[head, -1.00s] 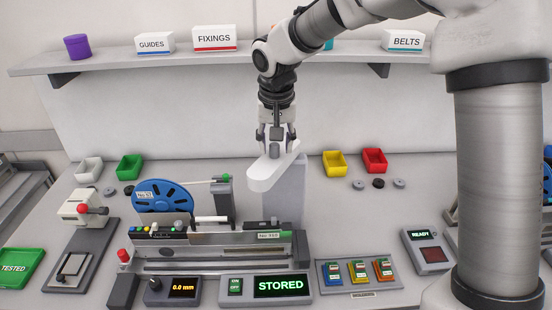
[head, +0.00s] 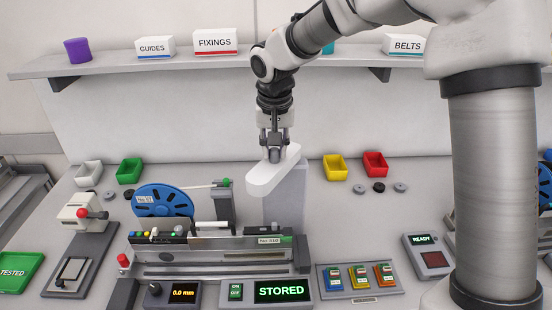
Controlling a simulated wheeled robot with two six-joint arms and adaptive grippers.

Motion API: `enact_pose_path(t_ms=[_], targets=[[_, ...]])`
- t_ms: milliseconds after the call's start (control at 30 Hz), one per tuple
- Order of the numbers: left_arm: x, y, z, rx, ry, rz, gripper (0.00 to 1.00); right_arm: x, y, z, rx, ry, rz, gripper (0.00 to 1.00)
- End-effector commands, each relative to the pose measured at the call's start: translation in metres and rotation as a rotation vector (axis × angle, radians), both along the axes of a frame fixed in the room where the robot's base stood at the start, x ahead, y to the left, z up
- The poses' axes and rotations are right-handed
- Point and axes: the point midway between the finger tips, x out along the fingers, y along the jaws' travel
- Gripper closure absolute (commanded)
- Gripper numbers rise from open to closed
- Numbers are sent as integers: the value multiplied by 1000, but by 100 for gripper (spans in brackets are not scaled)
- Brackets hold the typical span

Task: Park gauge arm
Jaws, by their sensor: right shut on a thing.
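The gauge arm (head: 262,185) is a white, rounded bar on top of a light grey post (head: 290,198), behind the feeder at the middle of the bench. Its rounded end points toward the front left. My right gripper (head: 274,154) comes down from above and is shut on the gauge arm near its middle; the fingers hide the part that they grip. My left gripper is not in view.
In front stands a feeder (head: 215,256) with a blue reel (head: 163,200). A display (head: 282,291) reads STORED. Yellow (head: 335,168) and red (head: 375,165) bins stand right of the post. A shelf (head: 330,65) runs behind.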

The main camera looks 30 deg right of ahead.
Motion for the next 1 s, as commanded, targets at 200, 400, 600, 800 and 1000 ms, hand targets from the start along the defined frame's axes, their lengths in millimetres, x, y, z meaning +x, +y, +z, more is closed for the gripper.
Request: enact_pose_path(t_ms=[200,400,600,800,1000], targets=[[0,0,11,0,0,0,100,12,4,3,-2,-6,1,92],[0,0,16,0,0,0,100,17,4,3,-1,-4,1,92],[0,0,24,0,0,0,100,27,5,3,-1,-3,0,92],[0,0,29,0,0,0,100,32,5,3,-1,-3,0,92],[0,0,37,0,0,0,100,42,3,2,-1,-3,0,92]])
